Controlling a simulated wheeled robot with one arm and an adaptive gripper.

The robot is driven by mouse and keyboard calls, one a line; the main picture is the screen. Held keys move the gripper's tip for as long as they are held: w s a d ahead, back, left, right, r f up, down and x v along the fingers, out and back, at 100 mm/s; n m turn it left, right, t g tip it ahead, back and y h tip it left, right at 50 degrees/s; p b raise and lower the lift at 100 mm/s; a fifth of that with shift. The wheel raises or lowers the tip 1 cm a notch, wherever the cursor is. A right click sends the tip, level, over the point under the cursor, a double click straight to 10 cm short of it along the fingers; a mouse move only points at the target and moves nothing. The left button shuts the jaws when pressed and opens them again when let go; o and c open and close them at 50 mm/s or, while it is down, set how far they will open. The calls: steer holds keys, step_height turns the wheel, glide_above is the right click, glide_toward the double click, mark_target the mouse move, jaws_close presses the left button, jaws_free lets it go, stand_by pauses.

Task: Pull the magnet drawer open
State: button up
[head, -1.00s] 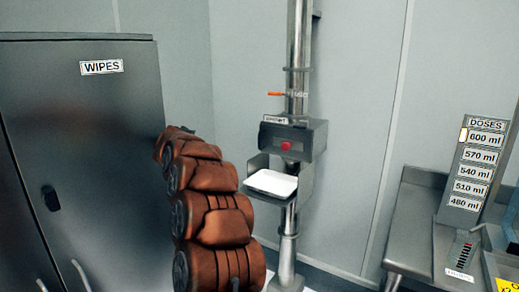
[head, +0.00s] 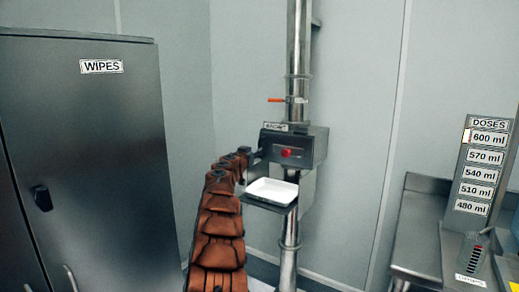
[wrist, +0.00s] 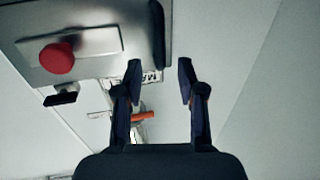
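The magnet drawer is a grey metal box (head: 310,146) on the vertical pipe, with a red knob (head: 287,152) on its front and a label partly readable as "MAGNET" above it. In the wrist view the front plate (wrist: 98,42) and the red knob (wrist: 57,58) are at upper left. The drawer looks shut. My gripper (wrist: 160,72) is open and empty, its two dark fingers apart, with the knob off to their left. In the head view my gripper (head: 253,158) is at the box's left side, apart from the knob; its fingers are hard to make out there.
A white tray (head: 272,191) sits on a shelf just below the box. An orange handle (head: 275,100) sticks out from the pipe (head: 297,60) above. A WIPES cabinet (head: 95,160) stands at left, and a metal bench (head: 415,235) with a DOSES board (head: 480,165) at right.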

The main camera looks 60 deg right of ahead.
mark_target(259, 147)
steer(key=shift+p+x, duration=0.85)
steer(key=p+x, duration=0.2)
steer(key=p, duration=0.1)
steer(key=shift+d+r, duration=0.15)
steer(key=shift+d, duration=0.1)
steer(key=shift+d+p, duration=0.2)
steer(key=shift+p, duration=0.45)
steer(key=shift+w+d+r+p, duration=0.15)
steer(key=shift+d+p, duration=0.4)
steer(key=shift+p, duration=0.6)
steer(key=shift+w+d+f+p, duration=0.25)
steer(key=shift+d+p, duration=0.25)
steer(key=shift+p, duration=0.7)
steer(key=shift+d+f, duration=0.1)
steer(key=shift+f, duration=0.1)
jaws_close()
